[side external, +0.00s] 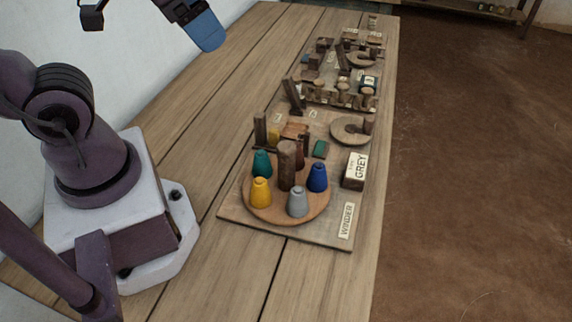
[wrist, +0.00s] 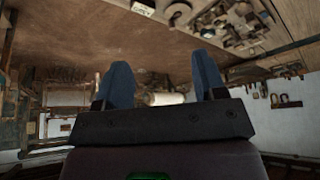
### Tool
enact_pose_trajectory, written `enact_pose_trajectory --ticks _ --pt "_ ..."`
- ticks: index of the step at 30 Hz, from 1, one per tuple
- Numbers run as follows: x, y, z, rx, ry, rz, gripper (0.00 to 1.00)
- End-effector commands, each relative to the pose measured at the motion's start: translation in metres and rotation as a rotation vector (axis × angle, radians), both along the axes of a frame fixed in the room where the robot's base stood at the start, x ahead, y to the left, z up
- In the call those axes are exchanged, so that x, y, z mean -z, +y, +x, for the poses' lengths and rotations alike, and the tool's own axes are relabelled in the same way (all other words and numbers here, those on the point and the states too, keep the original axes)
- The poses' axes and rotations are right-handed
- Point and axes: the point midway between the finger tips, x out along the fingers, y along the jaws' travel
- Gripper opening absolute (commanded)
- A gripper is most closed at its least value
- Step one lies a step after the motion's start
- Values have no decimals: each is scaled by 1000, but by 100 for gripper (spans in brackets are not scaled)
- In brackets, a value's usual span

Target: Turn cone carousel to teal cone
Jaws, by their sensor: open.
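The cone carousel (side external: 262,211) is a round wooden disc with a dark upright post (side external: 287,165) at its middle. A teal cone (side external: 262,163) stands on its back left and a yellow cone (side external: 261,192) on its front left. A grey cone (side external: 298,202) is at the front and a blue cone (side external: 318,177) at the right. A dark red cone (side external: 299,155) is partly hidden behind the post. In the wrist view my gripper (wrist: 162,84) is open and empty, its two blue fingers apart. In the side view its blue end is high at the top, well away from the carousel.
The carousel sits on a board labelled WINDER (side external: 346,221). A block labelled GREY (side external: 355,169) is at its right, and a flat round disc (side external: 348,132) lies behind. More wooden fixtures (side external: 340,95) run toward the table's far end. The left planks are clear.

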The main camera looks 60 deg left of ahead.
Motion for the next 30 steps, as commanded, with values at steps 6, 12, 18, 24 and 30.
enact_pose_trajectory --ticks 6,12,18,24,30 --pt "32 -11 27 8 199 -5 64" --pt "70 -26 64 -193 381 -56 64" --pt "102 -39 95 -505 476 -108 64" --pt "99 -41 107 -729 444 -170 64" --pt "109 -41 106 -783 444 -180 64"
